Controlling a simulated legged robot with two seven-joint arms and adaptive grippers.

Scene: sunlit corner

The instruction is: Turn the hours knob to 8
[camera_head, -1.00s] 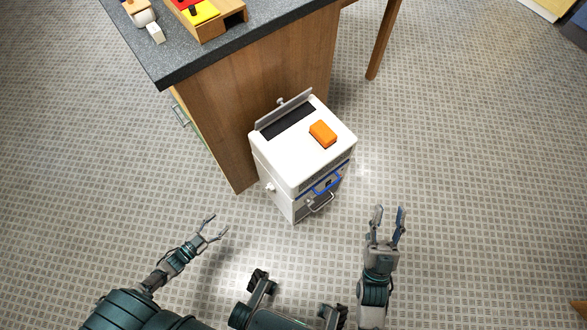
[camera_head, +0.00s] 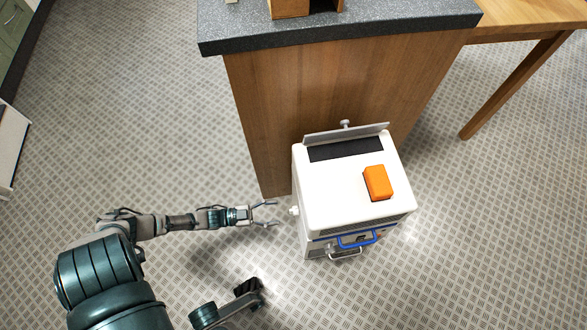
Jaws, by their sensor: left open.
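A white box-shaped appliance (camera_head: 325,197) stands on the floor against the wooden end of the counter. A small white knob (camera_head: 294,210) sticks out of its left side; I cannot tell whether it is the hours knob, and no numbers can be read. My left gripper (camera_head: 272,213) is open and empty, its fingers pointing right at this knob with a small gap between. The appliance's front, with a blue handle (camera_head: 359,241) and a grey handle (camera_head: 345,254), is seen steeply from above, so its details are unclear.
An orange block (camera_head: 378,183) lies on the appliance's top, near a raised grey flap (camera_head: 346,133) behind a dark slot. The counter (camera_head: 340,35) with its dark top rises behind. The tiled floor (camera_head: 170,130) to the left is clear.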

